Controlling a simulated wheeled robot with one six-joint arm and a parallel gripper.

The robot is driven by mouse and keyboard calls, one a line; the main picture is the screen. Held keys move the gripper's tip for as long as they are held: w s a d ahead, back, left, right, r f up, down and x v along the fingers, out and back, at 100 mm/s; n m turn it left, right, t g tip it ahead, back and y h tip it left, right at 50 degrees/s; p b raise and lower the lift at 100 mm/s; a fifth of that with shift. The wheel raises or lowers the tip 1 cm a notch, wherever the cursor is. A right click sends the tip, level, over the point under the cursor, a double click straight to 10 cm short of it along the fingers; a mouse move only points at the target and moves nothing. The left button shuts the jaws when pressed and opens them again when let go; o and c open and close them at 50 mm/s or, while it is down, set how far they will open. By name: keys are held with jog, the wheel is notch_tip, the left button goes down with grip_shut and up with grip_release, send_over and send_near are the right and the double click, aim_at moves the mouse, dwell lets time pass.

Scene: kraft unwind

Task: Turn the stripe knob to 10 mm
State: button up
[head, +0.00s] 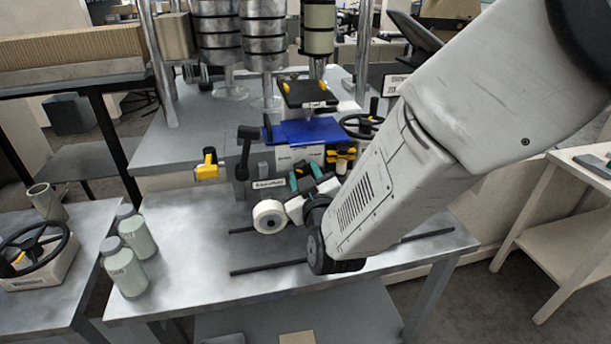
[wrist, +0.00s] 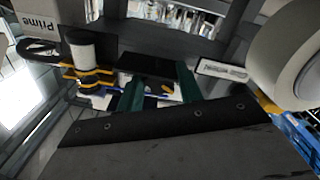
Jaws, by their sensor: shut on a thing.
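My gripper (head: 305,176) is at the front of the machine on the steel table, with its two teal fingertips pointing toward it. I cannot read a scale or the knob's setting. A white label plate (head: 268,183) is left of the gripper; this label (wrist: 222,69) is right of the fingers in the wrist view.
A blue plate (head: 305,131) and a black handwheel (head: 361,126) are behind the gripper. A yellow-and-black fitting (head: 207,166) is to the left. Two capped bottles (head: 128,262) stand at the table's left edge. Dark rails (head: 268,268) lie on the table; its front left is mostly clear.

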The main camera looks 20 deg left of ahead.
jog(key=shift+m, duration=0.3)
jog(key=m, duration=0.6)
jog(key=shift+a, duration=0.1)
jog(key=m, duration=0.3)
jog(key=shift+s+m, duration=0.1)
jog(key=shift+m, duration=0.3)
jog(key=m, duration=0.3)
jog(key=shift+a+r+m, duration=0.1)
jog(key=shift+m, duration=0.2)
jog(key=m, duration=0.5)
jog(key=shift+r+m, duration=0.15)
jog(key=shift+m, duration=2.25)
jog(key=o, duration=1)
